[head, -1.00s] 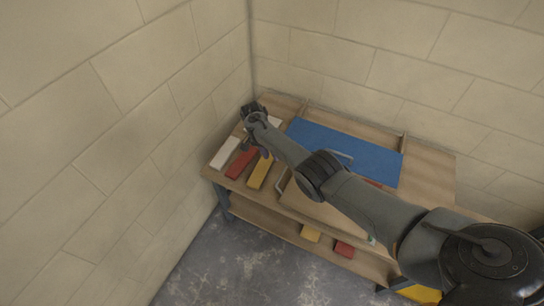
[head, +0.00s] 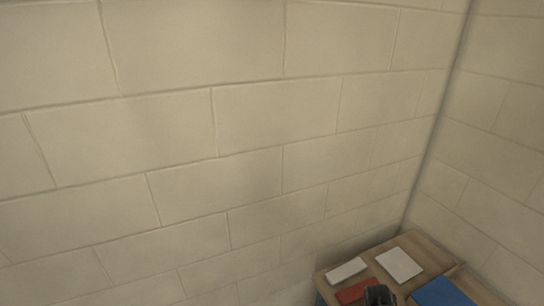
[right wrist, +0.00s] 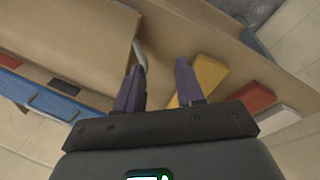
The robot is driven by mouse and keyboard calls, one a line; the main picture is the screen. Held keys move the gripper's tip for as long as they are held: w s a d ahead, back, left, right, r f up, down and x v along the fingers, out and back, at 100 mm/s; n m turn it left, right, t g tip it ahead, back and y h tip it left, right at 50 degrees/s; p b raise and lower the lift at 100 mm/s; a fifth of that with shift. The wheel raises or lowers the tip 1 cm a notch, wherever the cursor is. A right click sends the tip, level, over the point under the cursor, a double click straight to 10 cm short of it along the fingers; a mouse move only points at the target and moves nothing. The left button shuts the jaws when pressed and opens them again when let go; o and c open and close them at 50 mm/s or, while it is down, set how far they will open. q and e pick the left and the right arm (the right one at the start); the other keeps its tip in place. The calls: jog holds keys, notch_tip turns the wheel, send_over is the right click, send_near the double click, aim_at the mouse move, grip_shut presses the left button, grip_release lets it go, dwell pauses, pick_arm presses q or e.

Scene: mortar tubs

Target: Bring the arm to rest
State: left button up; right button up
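My right gripper (right wrist: 160,70) is open in the right wrist view. Its two dark purple fingers stand apart with nothing between them but the wooden bench top (right wrist: 160,45) beyond. A yellow block (right wrist: 212,72) lies just past the right finger, and a grey metal handle (right wrist: 140,52) shows by the left finger. In the head view only a dark part of my right arm's end shows at the bottom edge, over the bench's near side. My left gripper is in neither current view.
Block walls (head: 200,150) fill most of the head view. The bench corner at lower right carries white pieces (head: 399,264), a red block (head: 357,291) and a blue panel (head: 442,292). In the right wrist view, red (right wrist: 253,97) and white (right wrist: 278,119) blocks lie beyond the yellow one.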

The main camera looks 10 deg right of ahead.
jog(key=s+a+r+n+t, duration=0.1)
jog(key=s+a+n+t, duration=0.2)
jog(key=s+a+n, duration=0.6)
jog(key=s+a+r+n+t+y, duration=0.1)
jog(key=s+a+r, duration=0.4)
jog(key=s, duration=0.3)
jog(key=s+a+r+t+y, duration=0.1)
jog(key=s+a+r+y, duration=0.1)
jog(key=s+a+r, duration=0.35)
notch_tip(320, 180, up, 35)
jog(key=s+d+p, duration=0.1)
jog(key=s+p, duration=0.1)
jog(key=p, duration=3.3)
notch_tip(320, 180, down, 64)
jog(key=b, duration=6.4)
jog(key=shift+d+f+n+b, duration=0.15)
jog(key=shift+d+n+b, duration=0.15)
jog(key=shift+b, duration=0.1)
jog(key=shift+w, duration=0.1)
